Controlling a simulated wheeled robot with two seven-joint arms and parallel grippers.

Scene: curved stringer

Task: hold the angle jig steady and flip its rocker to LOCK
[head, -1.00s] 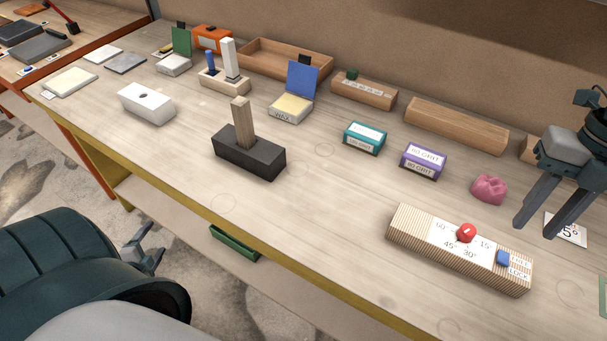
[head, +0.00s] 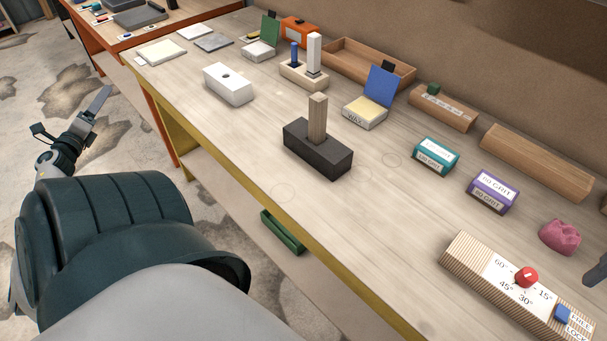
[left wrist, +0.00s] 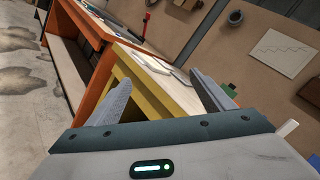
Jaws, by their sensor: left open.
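The angle jig (head: 480,266) is a striped wooden block with a white angle scale, at the lower right of the head view on the bench. A red knob (head: 526,277) sits on the scale. The blue rocker (head: 562,313) is at its right end, beside the FREE and LOCK labels; which way it is tipped I cannot tell. My left gripper (head: 97,103) is open and empty, off the bench at the left; its two spread fingers show in the left wrist view (left wrist: 163,95). A dark bit of my right gripper (head: 597,271) shows at the right edge, right of the jig.
A pink lump (head: 560,237), a purple grit box (head: 492,191) and a teal box (head: 436,156) stand behind the jig. A dark block with an upright wooden post (head: 318,152) stands mid-bench. The bench's yellow front edge (head: 300,243) lies between my left arm and the bench top.

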